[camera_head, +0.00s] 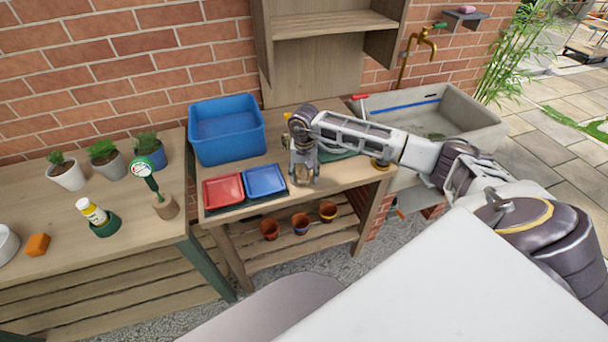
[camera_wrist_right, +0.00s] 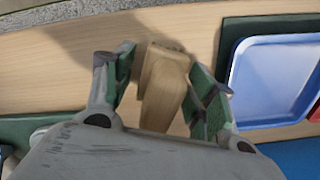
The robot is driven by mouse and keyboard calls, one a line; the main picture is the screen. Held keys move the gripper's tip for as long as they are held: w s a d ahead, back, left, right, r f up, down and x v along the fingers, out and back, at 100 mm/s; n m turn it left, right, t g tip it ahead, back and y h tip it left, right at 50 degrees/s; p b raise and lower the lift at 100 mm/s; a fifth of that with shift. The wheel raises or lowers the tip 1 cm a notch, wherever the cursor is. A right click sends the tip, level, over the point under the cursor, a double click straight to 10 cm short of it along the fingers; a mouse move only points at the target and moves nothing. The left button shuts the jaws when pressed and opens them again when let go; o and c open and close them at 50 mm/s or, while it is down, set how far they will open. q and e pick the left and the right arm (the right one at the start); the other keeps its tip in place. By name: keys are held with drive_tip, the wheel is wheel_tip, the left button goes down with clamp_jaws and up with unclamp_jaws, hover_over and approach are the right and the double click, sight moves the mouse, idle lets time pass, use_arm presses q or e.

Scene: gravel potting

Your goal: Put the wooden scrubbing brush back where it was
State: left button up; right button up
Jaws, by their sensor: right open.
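The wooden scrubbing brush (camera_wrist_right: 163,88) is a pale wooden block with a narrower handle-like part. In the right wrist view it lies on the wooden bench top between the spread fingers of my right gripper (camera_wrist_right: 164,75). The gripper is open, with a gap to the brush on the left; I cannot tell whether the right finger touches it. In the head view my right gripper (camera_head: 303,176) points down at the bench's front edge, right of the blue tray, and mostly hides the brush. My left gripper is not in view.
A red tray (camera_head: 223,190) and a blue tray (camera_head: 264,180) sit just left of the gripper. A blue tub (camera_head: 227,130) stands behind them. A stone sink (camera_head: 455,110) is at the right. Small pots (camera_head: 301,224) stand on the lower shelf.

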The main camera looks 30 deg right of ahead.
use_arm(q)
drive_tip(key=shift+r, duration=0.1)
use_arm(e)
drive_tip(key=shift+r, duration=0.1)
drive_tip(key=shift+r, duration=0.2)
wheel_tip(320, 180, up, 10)
drive_tip(key=shift+f, duration=0.1)
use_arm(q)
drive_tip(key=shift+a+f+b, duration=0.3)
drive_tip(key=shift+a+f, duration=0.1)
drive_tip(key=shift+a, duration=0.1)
use_arm(e)
drive_tip(key=shift+r, duration=0.95)
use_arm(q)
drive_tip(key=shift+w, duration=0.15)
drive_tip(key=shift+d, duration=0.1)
